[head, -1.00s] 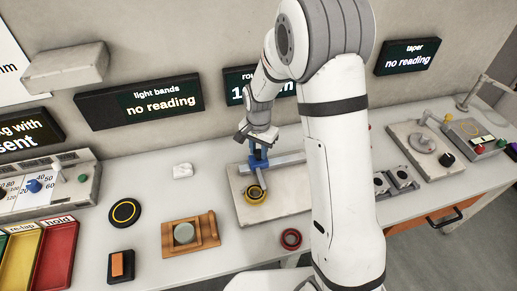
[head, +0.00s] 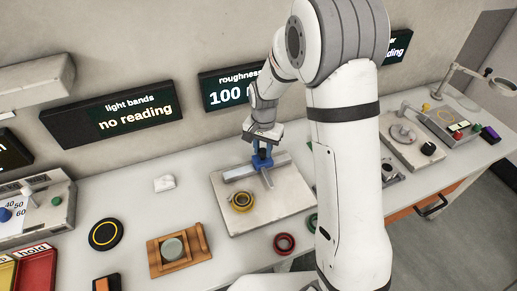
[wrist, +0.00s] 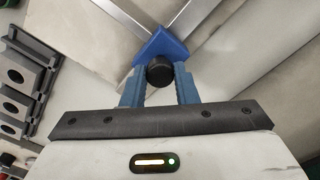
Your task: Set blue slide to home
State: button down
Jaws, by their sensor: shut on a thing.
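The blue slide (head: 262,159) sits on a silver rail (head: 240,172) along the back of a pale plate (head: 290,196). A thin silver arm reaches from the slide toward the front of the plate. A yellow ring-shaped piece (head: 242,201) lies on the plate, left of that arm and apart from it. My gripper (head: 263,148) is at the slide from above. In the wrist view my gripper (wrist: 159,82) is shut on the slide's black knob (wrist: 159,70), with the blue body (wrist: 162,45) just beyond. Any home mark is not visible.
The roughness display (head: 226,92) is partly hidden by my arm; "100" shows. A wooden holder with a grey disc (head: 179,250), a red ring (head: 284,243) and a black round pad (head: 106,234) stand nearby. A holed grey block (wrist: 22,72) shows in the wrist view.

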jog(key=c, duration=1.6)
grip_release()
jog(key=shift+w+d, duration=0.1)
jog(key=shift+d, duration=0.15)
jog(key=o, duration=0.3)
jog(key=shift+d, duration=0.15)
jog(key=shift+o, duration=0.9)
jog(key=shift+r, duration=0.1)
notch_tip(320, 180, up, 8)
jog(key=shift+f+b, duration=0.2)
jog(key=shift+b, duration=0.25)
